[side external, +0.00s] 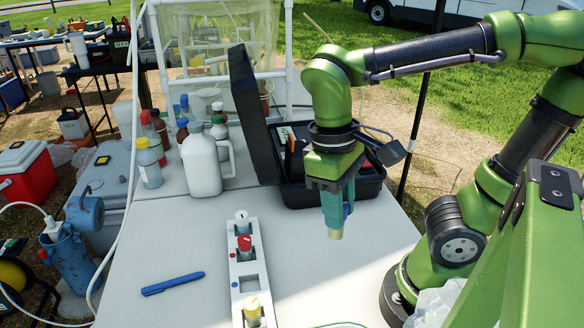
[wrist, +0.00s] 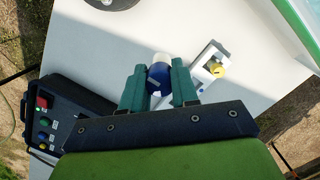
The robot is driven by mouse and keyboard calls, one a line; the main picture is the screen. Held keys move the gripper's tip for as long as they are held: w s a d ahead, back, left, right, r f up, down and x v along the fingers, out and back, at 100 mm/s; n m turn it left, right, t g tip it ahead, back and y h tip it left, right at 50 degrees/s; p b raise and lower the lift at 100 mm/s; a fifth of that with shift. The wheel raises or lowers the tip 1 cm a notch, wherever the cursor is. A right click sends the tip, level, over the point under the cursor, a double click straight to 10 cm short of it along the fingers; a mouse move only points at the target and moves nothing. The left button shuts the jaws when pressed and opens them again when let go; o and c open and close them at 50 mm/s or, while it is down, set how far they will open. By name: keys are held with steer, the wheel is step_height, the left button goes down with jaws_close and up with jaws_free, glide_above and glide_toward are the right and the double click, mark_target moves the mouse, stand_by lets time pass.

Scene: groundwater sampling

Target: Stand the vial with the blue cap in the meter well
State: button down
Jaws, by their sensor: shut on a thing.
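My gripper (side external: 338,195) is shut on the blue-capped vial, whose pale yellowish lower end (side external: 335,233) sticks out below the fingers. In the wrist view the blue cap (wrist: 158,80) sits between the two green fingers (wrist: 158,88). The vial looks near upright and hangs above the table, in front of the open black meter case (side external: 365,187). The case also shows at the left in the wrist view (wrist: 75,95), with coloured buttons on its panel. I cannot make out the meter well; my arm hides part of the case in the side view.
A white rack (side external: 237,270) holds white-, red- and yellow-capped vials, with an empty slot by a blue dot. A blue marker (side external: 173,283) lies left of it. A white jug (side external: 201,165) and several bottles stand behind. The table between rack and case is clear.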

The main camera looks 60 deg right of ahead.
steer(key=w+d+r+m+y, duration=0.1)
steer(key=w+d+r+m, duration=0.2)
steer(key=w+d+m, duration=1)
steer(key=w+d+f+m+t, duration=0.1)
steer(key=w+d+m, duration=0.2)
steer(key=d, duration=0.5)
steer(key=w+d+f+m+t, duration=0.1)
steer(key=w+d+m, duration=0.15)
steer(key=d, duration=0.65)
steer(key=shift+n+y, duration=0.25)
steer(key=shift+y, duration=0.15)
steer(key=shift+w+a+f, duration=0.1)
steer(key=shift+w+f, duration=0.05)
steer(key=shift+f, duration=2.4)
steer(key=shift+w+a+f, duration=0.1)
steer(key=shift+w+f, duration=0.05)
steer(key=shift+f, duration=2.4)
steer(key=shift+w+a+f, duration=0.1)
steer(key=shift+w+f, duration=0.05)
steer(key=shift+f, duration=2.4)
